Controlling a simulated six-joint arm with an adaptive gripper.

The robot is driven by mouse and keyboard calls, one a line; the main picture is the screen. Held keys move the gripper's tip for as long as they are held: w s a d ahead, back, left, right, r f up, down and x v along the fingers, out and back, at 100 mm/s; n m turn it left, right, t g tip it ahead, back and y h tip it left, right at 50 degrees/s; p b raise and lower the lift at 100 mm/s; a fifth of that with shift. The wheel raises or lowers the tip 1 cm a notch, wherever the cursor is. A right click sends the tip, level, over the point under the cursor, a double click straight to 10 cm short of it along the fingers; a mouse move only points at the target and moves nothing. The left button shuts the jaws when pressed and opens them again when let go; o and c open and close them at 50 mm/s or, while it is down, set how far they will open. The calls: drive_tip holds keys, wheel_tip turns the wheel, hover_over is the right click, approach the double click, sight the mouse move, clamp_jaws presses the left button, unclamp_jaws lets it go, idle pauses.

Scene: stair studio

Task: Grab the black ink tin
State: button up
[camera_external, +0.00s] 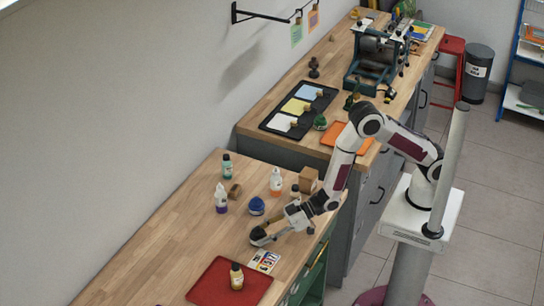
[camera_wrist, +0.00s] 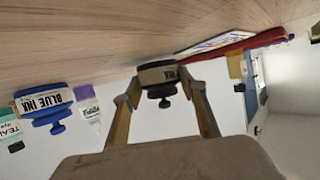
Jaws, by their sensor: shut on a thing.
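The black ink tin (camera_external: 258,236) is at the lower middle of the external view, over the near wooden bench.
A blue ink tin (camera_external: 257,207), a purple-based bottle (camera_external: 221,199), a teal bottle (camera_external: 227,166) and an orange-based bottle (camera_external: 276,182) stand behind my gripper. A wooden block (camera_external: 308,178) is nearby. A colour card (camera_external: 265,261) and red tray (camera_external: 210,288) with a yellowish bottle (camera_external: 237,279) lie in front.

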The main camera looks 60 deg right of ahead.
sight(262, 231)
drive_tip(key=shift+r, duration=4.8)
